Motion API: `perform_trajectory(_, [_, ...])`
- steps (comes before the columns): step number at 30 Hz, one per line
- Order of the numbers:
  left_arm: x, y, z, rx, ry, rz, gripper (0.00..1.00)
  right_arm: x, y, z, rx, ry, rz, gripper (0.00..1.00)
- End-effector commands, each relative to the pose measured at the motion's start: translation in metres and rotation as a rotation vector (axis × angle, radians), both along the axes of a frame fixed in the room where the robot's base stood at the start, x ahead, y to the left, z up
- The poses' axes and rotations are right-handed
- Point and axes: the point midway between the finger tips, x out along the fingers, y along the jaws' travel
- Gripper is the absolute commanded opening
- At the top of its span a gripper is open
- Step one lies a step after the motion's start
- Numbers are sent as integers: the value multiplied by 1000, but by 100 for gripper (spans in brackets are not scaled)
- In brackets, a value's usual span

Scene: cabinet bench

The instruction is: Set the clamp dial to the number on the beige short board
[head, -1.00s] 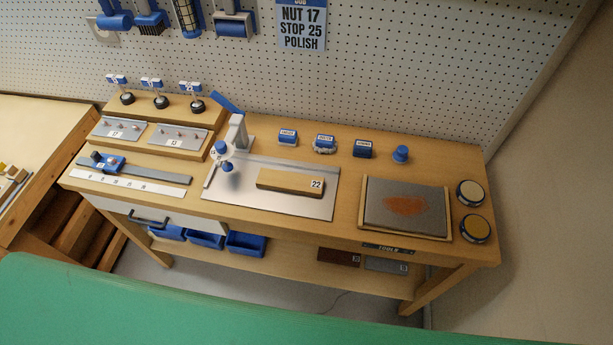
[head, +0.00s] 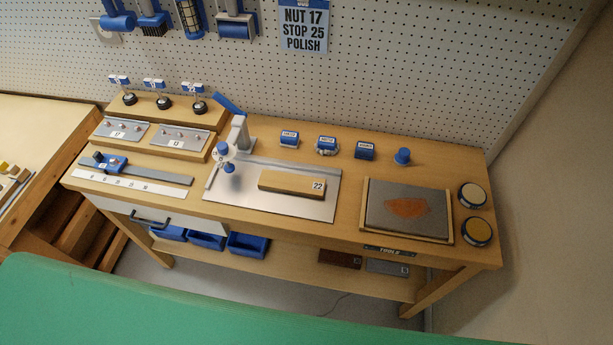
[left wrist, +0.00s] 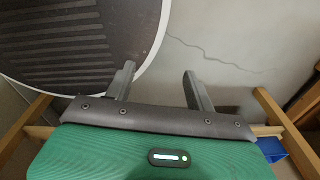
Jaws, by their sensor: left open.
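The beige short board (head: 290,182) lies flat on a grey metal plate (head: 250,204) on the bench in the head view. A white tag on its right end reads 22. A clamp with a grey upright post (head: 238,133) and blue handle stands at the plate's back left. A round blue-and-white part on it (head: 221,149), perhaps the dial, is too small to read, with a blue knob (head: 229,168) below. My left gripper (left wrist: 158,84) is open and empty in the left wrist view, above the floor. Neither gripper shows in the head view.
Several small blue pieces, such as a blue block (head: 365,150), stand along the bench's back. A framed grey pad (head: 405,208) and two round tins are at right. A ruler slide (head: 135,172) is at left. A green surface (head: 200,315) fills the foreground.

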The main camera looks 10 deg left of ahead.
Motion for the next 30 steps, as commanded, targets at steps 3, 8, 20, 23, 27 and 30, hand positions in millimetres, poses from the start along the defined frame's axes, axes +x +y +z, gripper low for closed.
perform_trajectory(3, [0, 3, 0, 3, -1, -2, 50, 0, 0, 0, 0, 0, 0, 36])
perform_trajectory(8, [26, 9, 3, 15, -37, -44, 50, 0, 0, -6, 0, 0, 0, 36])
perform_trajectory(20, [192, 46, 88, 175, -271, -382, 50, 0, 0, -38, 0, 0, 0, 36])
perform_trajectory(23, [228, 54, 125, 236, -327, -467, 50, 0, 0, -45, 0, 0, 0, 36])
perform_trajectory(27, [269, 63, 185, 333, -403, -581, 50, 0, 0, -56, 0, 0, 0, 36])
perform_trajectory(30, [291, 67, 231, 409, -452, -657, 50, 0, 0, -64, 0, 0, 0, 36])
